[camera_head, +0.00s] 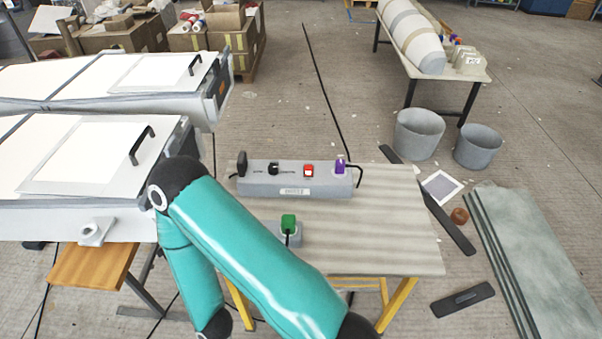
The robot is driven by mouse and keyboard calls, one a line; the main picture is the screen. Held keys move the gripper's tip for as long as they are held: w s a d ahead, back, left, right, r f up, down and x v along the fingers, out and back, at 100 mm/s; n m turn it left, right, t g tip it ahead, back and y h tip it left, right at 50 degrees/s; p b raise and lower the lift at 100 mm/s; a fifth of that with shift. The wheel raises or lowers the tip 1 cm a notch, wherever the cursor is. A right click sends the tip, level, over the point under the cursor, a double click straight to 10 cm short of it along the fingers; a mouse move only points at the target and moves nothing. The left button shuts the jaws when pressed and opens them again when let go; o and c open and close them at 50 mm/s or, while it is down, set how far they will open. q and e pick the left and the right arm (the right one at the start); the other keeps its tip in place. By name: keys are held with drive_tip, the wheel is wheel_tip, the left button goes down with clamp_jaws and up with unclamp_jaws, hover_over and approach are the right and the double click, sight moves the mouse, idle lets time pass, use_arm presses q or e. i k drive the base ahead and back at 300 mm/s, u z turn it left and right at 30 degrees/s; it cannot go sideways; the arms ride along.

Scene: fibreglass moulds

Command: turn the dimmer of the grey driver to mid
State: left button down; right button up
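A long grey box (258,185) with a pale label on its front lies on the pale table, and it looks like the grey driver. A black knob (273,169) stands on its top, with a dark line on either side; it looks like the dimmer, but its exact setting is too small to tell. A red switch (308,170) and a purple piece (341,163) sit further right on the box. A black upright piece (242,163) is at its left end. Neither gripper shows; only a teal arm of mine crosses the lower middle.
The pale table (400,215) is clear on its right side. A small grey block with a green piece (288,222) sits in front of the box, near my arm. White panelled moulds (85,150) stand left. Grey buckets (418,135) stand on the floor behind right.

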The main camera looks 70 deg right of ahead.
sight(273, 168)
drive_tip(key=z, duration=0.05)
drive_tip(key=k, duration=1.6)
drive_tip(key=z, duration=0.8)
drive_tip(key=i, duration=1)
drive_tip(key=u, duration=0.05)
